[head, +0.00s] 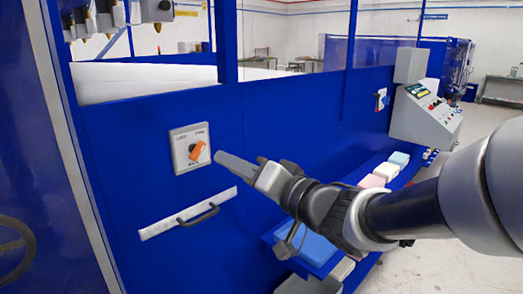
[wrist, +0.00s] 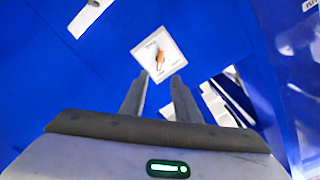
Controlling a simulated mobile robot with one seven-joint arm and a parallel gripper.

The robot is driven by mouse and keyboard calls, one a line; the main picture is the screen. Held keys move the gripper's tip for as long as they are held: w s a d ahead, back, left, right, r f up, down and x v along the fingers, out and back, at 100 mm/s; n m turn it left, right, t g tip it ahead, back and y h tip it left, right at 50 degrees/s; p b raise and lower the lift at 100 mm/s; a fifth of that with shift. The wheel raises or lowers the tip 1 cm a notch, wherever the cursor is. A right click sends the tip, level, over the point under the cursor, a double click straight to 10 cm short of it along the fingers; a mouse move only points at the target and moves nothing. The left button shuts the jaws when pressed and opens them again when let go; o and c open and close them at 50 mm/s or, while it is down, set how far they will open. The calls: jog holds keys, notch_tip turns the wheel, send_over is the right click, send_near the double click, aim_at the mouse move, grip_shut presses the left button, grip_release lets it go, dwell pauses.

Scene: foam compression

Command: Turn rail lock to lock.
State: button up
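The rail lock is an orange knob (head: 196,151) on a pale square plate (head: 178,136) fixed to the blue machine panel. The plate has two labels along its top edge, too small to read surely. The knob sits tilted, its upper end toward the right-hand label. In the wrist view the orange knob (wrist: 157,58) shows beyond the fingertips. My gripper (head: 222,158) is just right of the plate in the head view, apart from the knob. In the wrist view my gripper (wrist: 161,80) has its two fingers apart with a gap between them, empty.
A dark handle on a pale strip (head: 160,229) is below the lock plate. Foam blocks (head: 372,181) lie on a blue shelf at the right, under my arm. A grey control console (head: 425,115) stands farther right. The panel around the lock is flat and clear.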

aim_at(201, 149)
jog(key=x, duration=1)
jog(key=shift+w+a, duration=0.25)
jog(key=shift+w, duration=0.05)
grip_shut()
